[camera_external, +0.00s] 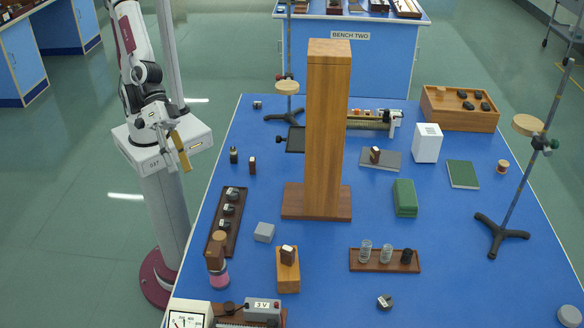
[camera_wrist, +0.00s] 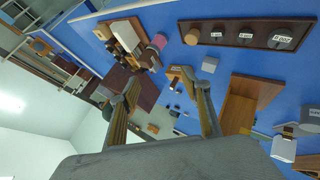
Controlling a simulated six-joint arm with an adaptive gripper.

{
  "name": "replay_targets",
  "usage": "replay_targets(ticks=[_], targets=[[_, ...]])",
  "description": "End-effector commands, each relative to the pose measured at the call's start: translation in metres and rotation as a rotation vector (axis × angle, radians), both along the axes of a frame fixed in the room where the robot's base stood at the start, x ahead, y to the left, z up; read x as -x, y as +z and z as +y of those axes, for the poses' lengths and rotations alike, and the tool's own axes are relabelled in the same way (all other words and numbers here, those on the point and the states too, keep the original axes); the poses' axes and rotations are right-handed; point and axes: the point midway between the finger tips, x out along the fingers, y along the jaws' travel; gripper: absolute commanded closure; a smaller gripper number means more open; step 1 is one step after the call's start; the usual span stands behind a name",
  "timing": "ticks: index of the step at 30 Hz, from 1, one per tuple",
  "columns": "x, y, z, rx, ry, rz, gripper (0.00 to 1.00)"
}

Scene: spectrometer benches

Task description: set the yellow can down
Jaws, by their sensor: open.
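My gripper (camera_external: 181,155) hangs beside the left edge of the blue bench, over the pale pedestal of my own arm. In the wrist view my gripper (camera_wrist: 168,86) has its two brass-coloured fingers spread apart, with nothing held between them. I cannot make out a yellow can for certain in either view. A small tan and red cylinder (camera_external: 502,167) sits at the bench's right side, too small to identify.
The blue bench (camera_external: 370,295) has a tall wooden column (camera_external: 328,130) at its middle. A dark tray of labelled weights (camera_external: 226,225) lies near the left edge. A wooden box (camera_external: 460,118) stands at back right. A retort stand (camera_external: 502,232) stands at right. The front right is mostly clear.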

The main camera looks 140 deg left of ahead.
Motion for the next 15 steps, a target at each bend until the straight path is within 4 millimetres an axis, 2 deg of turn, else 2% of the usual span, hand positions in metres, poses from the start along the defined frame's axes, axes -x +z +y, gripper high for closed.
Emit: replay_targets(ticks=[1,6,15], targets=[[0.007,0.008,-0.001,-0.009,-0.036,-0.004,0.53],[0.033,0.026,-0.005,-0.059,-0.160,0.007,0.53],[0.088,0.046,0.004,-0.189,-0.349,0.045,0.53]])
